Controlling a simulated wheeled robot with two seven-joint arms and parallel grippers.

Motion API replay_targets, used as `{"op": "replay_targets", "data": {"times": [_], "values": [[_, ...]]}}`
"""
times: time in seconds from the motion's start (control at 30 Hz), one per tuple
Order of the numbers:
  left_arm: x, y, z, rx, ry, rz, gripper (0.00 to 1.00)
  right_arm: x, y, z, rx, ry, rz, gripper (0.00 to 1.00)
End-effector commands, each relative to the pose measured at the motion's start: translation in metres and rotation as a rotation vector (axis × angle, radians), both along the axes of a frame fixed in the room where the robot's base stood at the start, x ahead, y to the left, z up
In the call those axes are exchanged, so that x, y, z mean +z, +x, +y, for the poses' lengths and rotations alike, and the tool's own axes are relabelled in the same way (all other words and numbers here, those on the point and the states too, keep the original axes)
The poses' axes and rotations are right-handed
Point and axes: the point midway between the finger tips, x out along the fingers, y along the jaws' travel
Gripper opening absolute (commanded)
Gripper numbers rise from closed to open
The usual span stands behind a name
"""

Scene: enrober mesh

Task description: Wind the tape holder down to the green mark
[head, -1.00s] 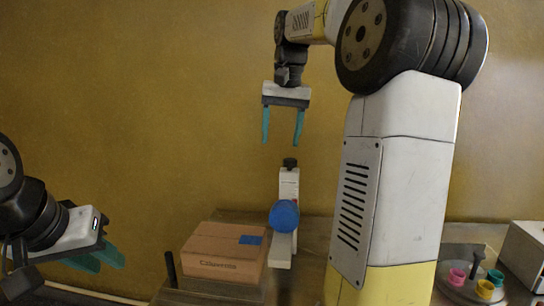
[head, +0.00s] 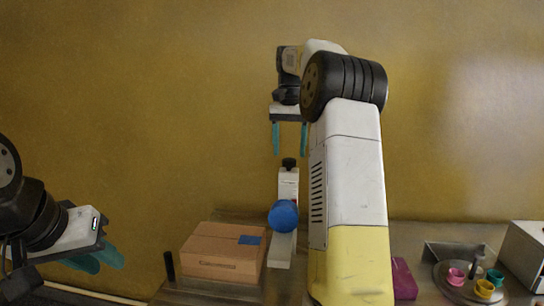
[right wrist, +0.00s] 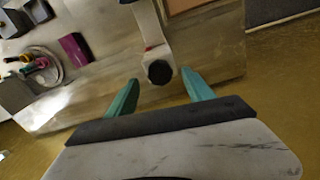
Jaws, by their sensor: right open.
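The tape holder (head: 282,245) is a white upright stand on the bench, with a black knob (head: 288,163) on top and a small red mark near its upper end. A blue round part (head: 284,215) covers the front of its middle. I see no green mark. My right gripper (head: 289,150) points down, open and empty, just above the knob. In the right wrist view the black knob (right wrist: 159,71) shows between the two teal fingertips (right wrist: 160,84), apart from both. My left gripper (head: 108,260) is far left, away from the holder; its opening is unclear.
A brown cardboard box (head: 222,252) with a blue patch stands left of the holder. A black upright peg (head: 170,266) is beside it. A magenta block (head: 403,279), a round tray (head: 440,272) with colored cups, and a light box (head: 526,255) lie to the right.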

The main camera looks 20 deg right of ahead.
Motion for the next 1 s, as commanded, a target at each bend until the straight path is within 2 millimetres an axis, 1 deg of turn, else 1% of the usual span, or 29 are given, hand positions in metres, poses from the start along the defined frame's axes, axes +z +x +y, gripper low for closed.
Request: {"op": "replay_targets", "data": {"times": [0.03,0.1,0.2,0.33,0.53,0.83,0.87,1.0], "values": [[0.000,0.000,0.000,0.000,0.000,0.000,0.29,-0.008,-0.001,0.000,0.000,0.001,0.003,0.61],[0.000,0.000,0.000,0.000,0.000,0.000,0.29,-0.016,-0.001,0.000,0.000,0.000,0.002,0.61],[0.000,0.000,0.000,0.000,0.000,0.000,0.29,-0.023,0.000,0.000,0.000,0.000,0.000,0.61],[0.000,0.000,0.000,0.000,0.000,0.000,0.29,-0.027,0.000,0.000,0.000,0.000,-0.001,0.61],[0.000,0.000,0.000,0.000,0.000,0.000,0.29,-0.027,0.000,0.000,0.001,0.000,-0.001,0.61],[0.000,0.000,0.000,0.000,0.000,0.000,0.29,-0.027,0.000,0.000,0.001,0.000,-0.001,0.02],[0.000,0.000,0.000,0.000,0.000,0.000,0.29,-0.027,0.000,0.000,0.001,0.000,-0.001,0.00],[0.000,0.000,0.000,0.000,0.000,0.000,0.29,-0.027,0.000,0.000,-0.005,0.000,-0.001,0.00]]}}
